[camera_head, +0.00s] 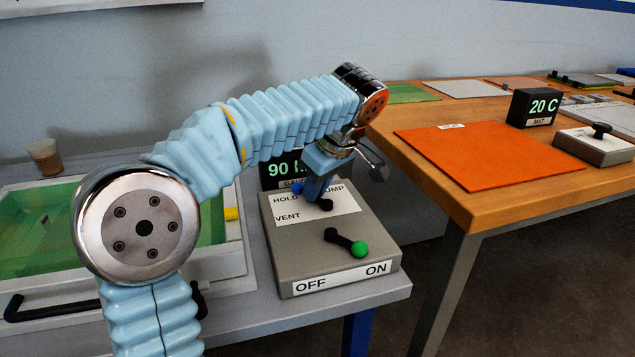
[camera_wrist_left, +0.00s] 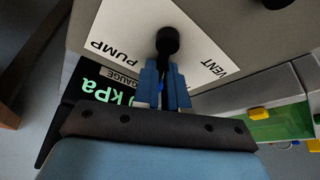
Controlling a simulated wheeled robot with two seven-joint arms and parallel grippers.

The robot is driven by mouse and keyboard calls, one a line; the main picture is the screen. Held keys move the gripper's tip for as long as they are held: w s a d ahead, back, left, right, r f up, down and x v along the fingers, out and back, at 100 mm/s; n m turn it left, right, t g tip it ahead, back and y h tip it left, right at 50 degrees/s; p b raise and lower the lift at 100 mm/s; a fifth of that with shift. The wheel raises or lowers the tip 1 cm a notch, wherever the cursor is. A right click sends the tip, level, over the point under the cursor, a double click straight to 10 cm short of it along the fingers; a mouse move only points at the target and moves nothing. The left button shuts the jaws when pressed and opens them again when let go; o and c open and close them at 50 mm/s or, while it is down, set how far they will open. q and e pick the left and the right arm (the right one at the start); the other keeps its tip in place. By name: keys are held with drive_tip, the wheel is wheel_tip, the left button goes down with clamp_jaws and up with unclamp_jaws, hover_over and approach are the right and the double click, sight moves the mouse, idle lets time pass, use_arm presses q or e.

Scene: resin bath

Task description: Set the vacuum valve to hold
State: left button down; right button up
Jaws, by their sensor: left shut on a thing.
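The grey valve box (camera_head: 277,258) stands on the grey table, with a white label (camera_head: 340,208) reading HOLD, PUMP and VENT. The black valve lever (camera_head: 327,204) pivots on this label and has a blue end; its black hub also shows in the left wrist view (camera_wrist_left: 167,40). My left gripper (camera_head: 312,190) comes down from above and is shut on the lever. In the left wrist view its blue fingers (camera_wrist_left: 165,88) are on either side of the lever, between PUMP and VENT. The lever's end lies near HOLD, partly hidden by the fingers.
A second lever with a green knob (camera_head: 358,249) points toward ON at the box's front. The gauge (camera_head: 276,171) behind reads 90, partly hidden by my arm. A green-lined tray (camera_head: 236,262) is to the left. A wooden table (camera_head: 470,205) with an orange mat (camera_head: 480,155) is to the right.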

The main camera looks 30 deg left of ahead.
use_arm(q)
drive_tip(key=shift+s+n+g+p, duration=0.2)
drive_tip(key=shift+n+g, duration=0.1)
drive_tip(key=shift+n, duration=0.45)
drive_tip(key=shift+s+n+g+p, duration=0.15)
drive_tip(key=shift+n+g, duration=0.15)
drive_tip(key=shift+n, duration=0.45)
drive_tip(key=shift+a, duration=0.1)
drive_tip(key=c, duration=1.2)
unclamp_jaws()
drive_tip(key=shift+o, duration=0.2)
drive_tip(key=shift+r, duration=0.1)
drive_tip(key=p+v, duration=0.1)
drive_tip(key=v, duration=1.2)
drive_tip(key=shift+d+r+p, duration=0.25)
drive_tip(key=shift+p, duration=0.1)
